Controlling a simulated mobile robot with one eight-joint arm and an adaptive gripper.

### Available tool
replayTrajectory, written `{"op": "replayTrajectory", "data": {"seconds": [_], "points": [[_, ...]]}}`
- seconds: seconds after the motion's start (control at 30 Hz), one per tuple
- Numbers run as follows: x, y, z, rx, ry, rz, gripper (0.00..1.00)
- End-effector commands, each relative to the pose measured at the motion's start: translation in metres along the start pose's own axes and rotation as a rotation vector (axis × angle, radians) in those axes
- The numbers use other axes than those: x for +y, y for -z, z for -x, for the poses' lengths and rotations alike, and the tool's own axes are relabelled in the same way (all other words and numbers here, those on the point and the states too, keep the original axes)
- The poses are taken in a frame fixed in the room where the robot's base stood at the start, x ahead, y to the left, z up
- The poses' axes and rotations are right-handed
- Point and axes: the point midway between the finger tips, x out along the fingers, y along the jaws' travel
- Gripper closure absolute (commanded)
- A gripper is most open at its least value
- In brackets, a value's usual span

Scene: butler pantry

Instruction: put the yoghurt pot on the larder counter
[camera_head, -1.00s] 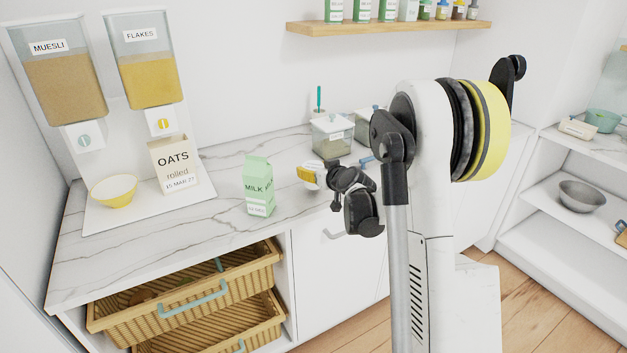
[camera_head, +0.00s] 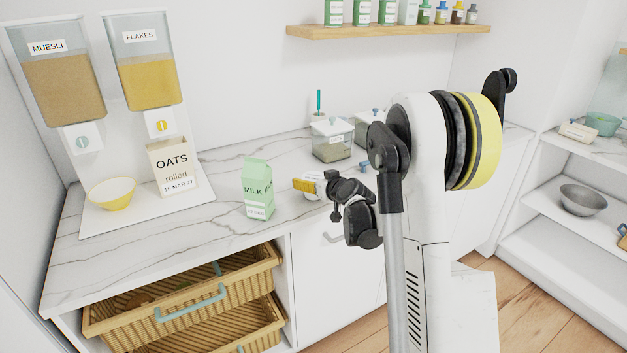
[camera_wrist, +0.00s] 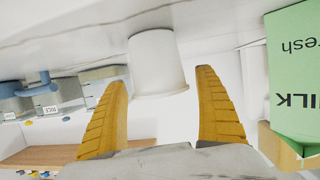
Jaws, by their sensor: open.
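A plain white pot (camera_wrist: 157,62), which looks like the yoghurt pot, stands on the marble-look counter (camera_head: 150,250). The wrist view shows it upside down, with its wider rim towards me. My gripper (camera_wrist: 160,78) is open, with one yellow finger on each side of the pot's near end and visible gaps to both. In the head view my gripper (camera_head: 307,186) is low over the counter's front edge, right of the milk carton, and its fingers and wrist hide most of the pot.
The green milk carton (camera_head: 258,190) stands close by and also shows in the wrist view (camera_wrist: 296,80). A clear lidded jar (camera_head: 332,141) is behind. The oats box (camera_head: 172,167) and yellow bowl (camera_head: 112,193) are left. Wicker drawers (camera_head: 190,300) stick out below.

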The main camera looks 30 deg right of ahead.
Motion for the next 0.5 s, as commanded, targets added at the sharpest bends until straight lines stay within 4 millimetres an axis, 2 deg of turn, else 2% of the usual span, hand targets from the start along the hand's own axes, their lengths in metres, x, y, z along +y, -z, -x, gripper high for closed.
{"op": "replayTrajectory", "data": {"seconds": [0.17,0.4,0.5], "points": [[0.001,0.004,0.029,0.000,-0.002,0.000,0.18],[0.001,0.004,0.085,0.000,-0.002,0.000,0.18],[0.001,0.003,0.102,0.000,-0.001,-0.002,0.18]]}}
